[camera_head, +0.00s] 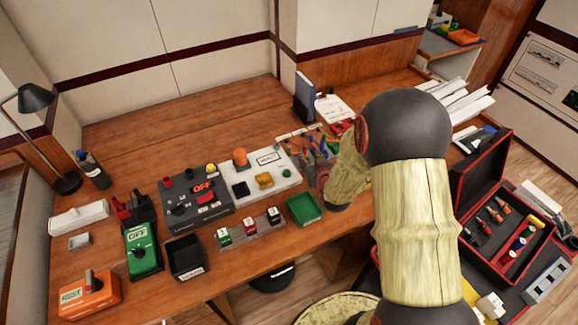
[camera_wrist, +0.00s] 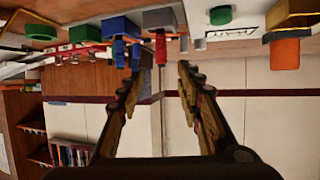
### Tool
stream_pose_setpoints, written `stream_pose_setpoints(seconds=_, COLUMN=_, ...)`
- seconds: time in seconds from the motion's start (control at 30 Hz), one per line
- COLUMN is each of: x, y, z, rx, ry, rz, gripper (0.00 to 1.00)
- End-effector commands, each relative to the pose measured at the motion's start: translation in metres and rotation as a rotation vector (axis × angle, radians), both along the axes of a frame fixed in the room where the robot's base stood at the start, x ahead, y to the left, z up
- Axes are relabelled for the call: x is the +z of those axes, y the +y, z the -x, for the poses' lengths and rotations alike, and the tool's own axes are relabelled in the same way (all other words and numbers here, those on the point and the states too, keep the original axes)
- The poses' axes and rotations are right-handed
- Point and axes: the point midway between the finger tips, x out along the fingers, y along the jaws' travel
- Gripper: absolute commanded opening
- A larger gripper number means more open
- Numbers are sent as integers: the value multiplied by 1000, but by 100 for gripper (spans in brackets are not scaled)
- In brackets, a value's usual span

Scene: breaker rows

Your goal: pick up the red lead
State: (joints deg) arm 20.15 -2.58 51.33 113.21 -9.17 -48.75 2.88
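My gripper (camera_wrist: 160,68) is open in the wrist view, which looks upside down. A red lead (camera_wrist: 160,48) hangs in the picture from a grey block (camera_wrist: 160,18), between and slightly beyond my fingertips. I see no contact between finger and lead. Blue leads (camera_wrist: 119,52) are close by, near the left finger, under a blue block (camera_wrist: 120,27). In the head view my arm covers the gripper and much of the lead area (camera_head: 315,140), so I cannot make out the red lead for sure there.
The wooden desk (camera_head: 215,105) also holds a black control box (camera_head: 185,215), a white panel (camera_head: 287,180), a green tray (camera_head: 304,207) and a black bin (camera_head: 185,256). A red toolbox (camera_head: 490,170) stands open at right. The desk's back left is clear.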

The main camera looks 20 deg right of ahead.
Motion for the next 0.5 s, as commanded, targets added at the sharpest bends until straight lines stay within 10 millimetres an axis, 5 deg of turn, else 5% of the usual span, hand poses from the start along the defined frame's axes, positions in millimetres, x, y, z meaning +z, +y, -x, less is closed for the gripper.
stream_pose_setpoints(seconds=0.5, x=-27, y=-11, z=-42, rx=-2, ry=-16, rz=0, gripper=36)
